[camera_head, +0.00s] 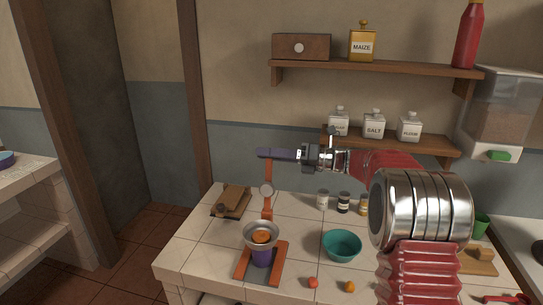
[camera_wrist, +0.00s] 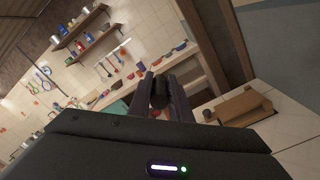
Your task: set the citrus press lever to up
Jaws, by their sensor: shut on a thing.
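The citrus press (camera_head: 243,270) stands near the front left of the tiled counter. It has an orange-brown frame, a metal bowl with an orange half in it, and a purple cup beneath. Its lever (camera_head: 267,172) points steeply upward from the round pivot on the post. My gripper (camera_head: 268,153) reaches in from the right and is shut on the lever at its top end. In the wrist view, the dark lever handle (camera_wrist: 160,91) sits between my two fingers. The fingers hide most of the handle in the head view.
A wooden board with a dark item (camera_head: 231,202) lies left behind the press. A teal bowl (camera_head: 342,246) is to its right, with small fruits (camera_head: 313,282) in front. Jars (camera_head: 343,202) stand at the back. Shelves (camera_head: 380,68) hang on the wall above.

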